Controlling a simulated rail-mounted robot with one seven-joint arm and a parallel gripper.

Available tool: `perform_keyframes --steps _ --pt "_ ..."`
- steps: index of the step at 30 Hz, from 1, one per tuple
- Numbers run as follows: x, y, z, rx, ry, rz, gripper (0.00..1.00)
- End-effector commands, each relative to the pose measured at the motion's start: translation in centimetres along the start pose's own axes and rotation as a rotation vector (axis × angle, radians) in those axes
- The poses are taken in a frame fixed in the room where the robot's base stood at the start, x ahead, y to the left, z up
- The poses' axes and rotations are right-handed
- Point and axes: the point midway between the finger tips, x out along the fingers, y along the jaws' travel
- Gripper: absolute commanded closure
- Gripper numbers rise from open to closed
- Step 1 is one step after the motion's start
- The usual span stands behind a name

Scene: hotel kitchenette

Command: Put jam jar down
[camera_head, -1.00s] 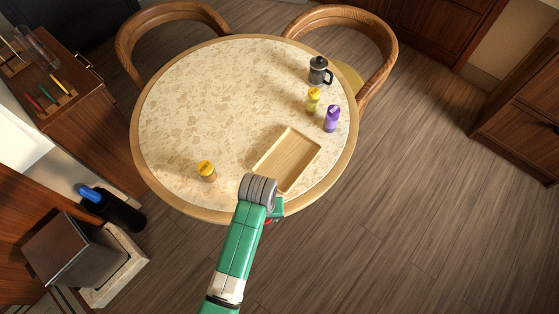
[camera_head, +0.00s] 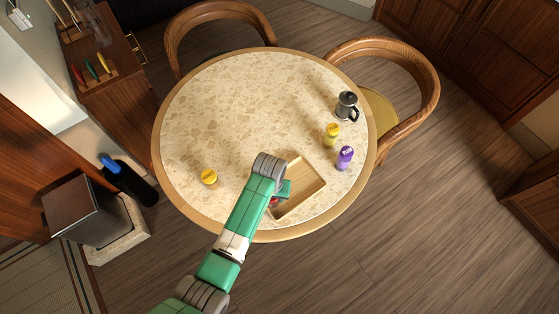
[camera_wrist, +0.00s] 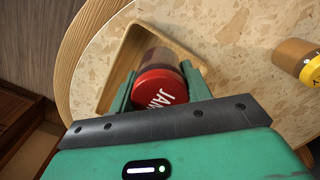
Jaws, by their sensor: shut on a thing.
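My gripper (camera_wrist: 160,82) is shut on the jam jar (camera_wrist: 158,92), with one green finger on each side of it. The jar has a red lid with white "JAM" lettering facing the wrist camera and a dark body. It is over the left part of the shallow wooden tray (camera_wrist: 124,62). I cannot tell if its base touches the tray floor. In the head view my arm covers most of the jar, and only a bit of red shows near the left side of the tray (camera_head: 309,180). The rest of the tray looks empty.
The tray lies on the round stone-topped table (camera_head: 240,110), near its front edge. A yellow-lidded jar (camera_head: 209,177) stands to the left. A purple bottle (camera_head: 345,158), a yellow bottle (camera_head: 331,134) and a dark press pot (camera_head: 346,106) stand to the right. The table's middle is clear.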

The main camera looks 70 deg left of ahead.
Motion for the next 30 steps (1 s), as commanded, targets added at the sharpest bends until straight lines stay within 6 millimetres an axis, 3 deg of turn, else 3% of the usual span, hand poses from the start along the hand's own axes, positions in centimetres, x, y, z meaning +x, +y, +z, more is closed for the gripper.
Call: perform_keyframes --steps 3,11,16,28,29,30 --pt "0.3 0.8 -2.1 -0.001 0.001 0.000 0.81" --pt "0.4 1.6 -3.8 0.000 0.001 0.000 0.81" --pt "3.6 1.5 -3.4 0.000 -0.001 0.000 0.81" --pt "4.2 1.5 -3.4 0.000 -0.001 0.000 0.81" --pt "4.2 1.5 -3.4 0.000 -0.001 0.000 0.48" --pt "4.1 1.5 -3.4 0.000 -0.001 0.000 0.40"
